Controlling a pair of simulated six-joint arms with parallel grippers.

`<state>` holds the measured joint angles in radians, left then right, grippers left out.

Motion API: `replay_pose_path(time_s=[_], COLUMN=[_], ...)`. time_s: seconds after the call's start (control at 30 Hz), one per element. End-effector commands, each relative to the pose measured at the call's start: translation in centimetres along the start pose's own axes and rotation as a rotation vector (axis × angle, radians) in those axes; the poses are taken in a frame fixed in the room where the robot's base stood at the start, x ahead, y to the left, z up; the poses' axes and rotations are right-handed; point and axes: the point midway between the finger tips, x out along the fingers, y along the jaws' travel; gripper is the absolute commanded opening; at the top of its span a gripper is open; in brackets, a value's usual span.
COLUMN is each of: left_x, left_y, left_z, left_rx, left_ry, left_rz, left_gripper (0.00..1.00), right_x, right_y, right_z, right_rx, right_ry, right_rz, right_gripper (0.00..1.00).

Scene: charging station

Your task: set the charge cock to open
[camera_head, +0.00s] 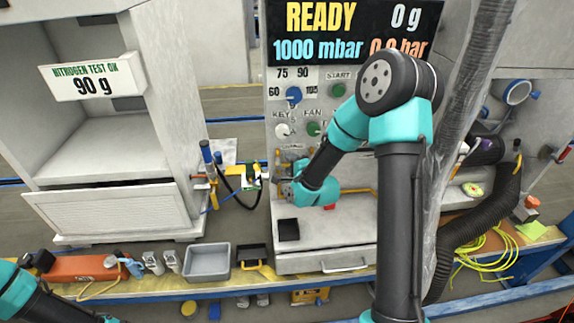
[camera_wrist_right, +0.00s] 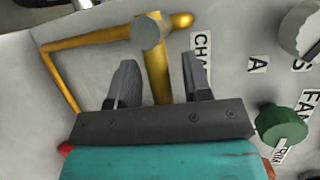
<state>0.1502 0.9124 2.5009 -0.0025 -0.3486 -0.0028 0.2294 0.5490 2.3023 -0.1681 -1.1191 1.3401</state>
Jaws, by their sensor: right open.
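The charge cock (camera_wrist_right: 154,62) shows in the right wrist view as a yellow handle with a round grey hub on the panel. A label reading "CHA", partly hidden, is beside it. My right gripper (camera_wrist_right: 158,72) is open, one finger on either side of the yellow handle, with gaps to both fingers. In the head view my right gripper (camera_head: 283,178) is at the left side of the grey panel, where the cock is too small and covered to make out. My left arm enters at the lower left; its gripper is outside the picture.
A green knob (camera_wrist_right: 283,124) and a grey knob (camera_wrist_right: 303,28) are right of the gripper in the wrist view. A yellow pipe (camera_wrist_right: 85,42) runs at its left.

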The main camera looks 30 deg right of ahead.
Motion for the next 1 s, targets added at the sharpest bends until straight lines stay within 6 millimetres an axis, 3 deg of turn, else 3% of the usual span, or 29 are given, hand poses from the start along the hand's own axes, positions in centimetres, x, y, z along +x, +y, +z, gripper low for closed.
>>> replay_pose_path(time_s=[0.23,0.7,1.0], left_x=[0.0,0.0,0.0], left_y=[0.0,0.0,0.0], left_z=[0.0,0.0,0.0], left_rx=[0.0,0.0,0.0], left_ry=[0.0,0.0,0.0], left_rz=[0.0,0.0,0.0], left_gripper=[0.71,0.71,0.71], right_x=[0.04,0.02,0.02], right_y=[0.01,0.01,0.02], right_z=[-0.02,0.0,0.02], right_rx=[0.0,0.0,0.0], right_ry=[0.0,0.0,-0.001], right_rz=[0.0,0.0,0.0], right_gripper=[0.45,0.0,0.0])
